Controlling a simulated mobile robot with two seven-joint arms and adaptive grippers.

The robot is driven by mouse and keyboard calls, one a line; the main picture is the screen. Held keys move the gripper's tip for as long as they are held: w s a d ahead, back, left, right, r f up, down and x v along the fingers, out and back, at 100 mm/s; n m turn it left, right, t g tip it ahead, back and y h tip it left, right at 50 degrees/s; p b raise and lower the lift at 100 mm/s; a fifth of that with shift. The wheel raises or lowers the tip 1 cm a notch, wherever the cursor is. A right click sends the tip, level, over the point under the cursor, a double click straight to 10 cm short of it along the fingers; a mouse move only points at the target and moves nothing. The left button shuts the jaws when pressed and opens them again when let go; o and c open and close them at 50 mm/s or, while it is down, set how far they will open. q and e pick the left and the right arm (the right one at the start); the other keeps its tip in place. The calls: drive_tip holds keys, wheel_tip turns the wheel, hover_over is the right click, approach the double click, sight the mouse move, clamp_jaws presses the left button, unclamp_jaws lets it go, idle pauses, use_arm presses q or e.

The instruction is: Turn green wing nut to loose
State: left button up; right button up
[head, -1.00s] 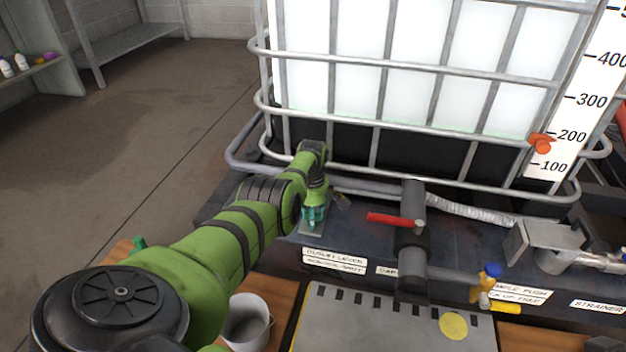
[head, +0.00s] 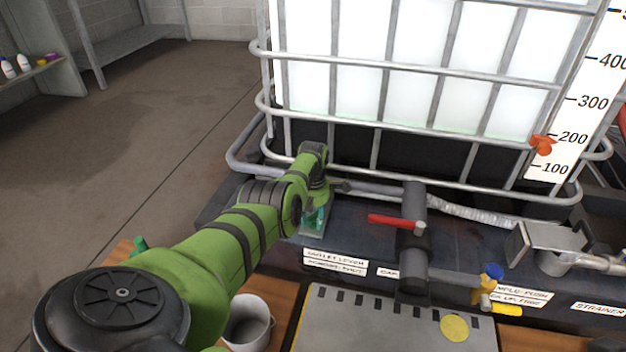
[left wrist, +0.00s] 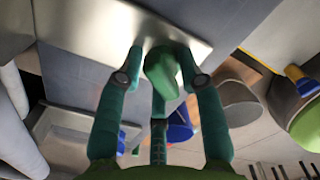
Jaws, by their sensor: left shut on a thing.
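The green wing nut (left wrist: 162,72) shows in the left wrist view in front of a shiny metal plate (left wrist: 90,40). My left gripper (left wrist: 165,78) has its teal fingers closed around the wing nut, one on each side and a third below. In the head view my left gripper (head: 316,216) is at the small plate behind the label strip, and my green wrist hides most of the nut. My right gripper is in neither view.
A red-handled valve (head: 396,221) on a dark vertical pipe (head: 412,250) stands to the right of my gripper. The caged white tank (head: 400,75) rises behind.

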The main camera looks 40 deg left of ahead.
sight(314, 216)
use_arm(q)
drive_tip(key=shift+s+d+f, duration=0.2)
drive_tip(key=shift+d+f, duration=0.05)
drive_tip(key=shift+d, duration=0.05)
drive_tip(key=o, duration=1)
drive_tip(key=shift+o, duration=0.2)
drive_tip(key=shift+w+r, duration=0.1)
drive_tip(key=shift+a+r, duration=0.1)
drive_tip(key=shift+r, duration=0.05)
drive_tip(key=shift+w+a+r, duration=0.1)
drive_tip(key=shift+w+r, duration=0.05)
drive_tip(key=shift+r, duration=0.3)
wheel_tip(314, 216, up, 11)
drive_tip(key=shift+f, duration=0.1)
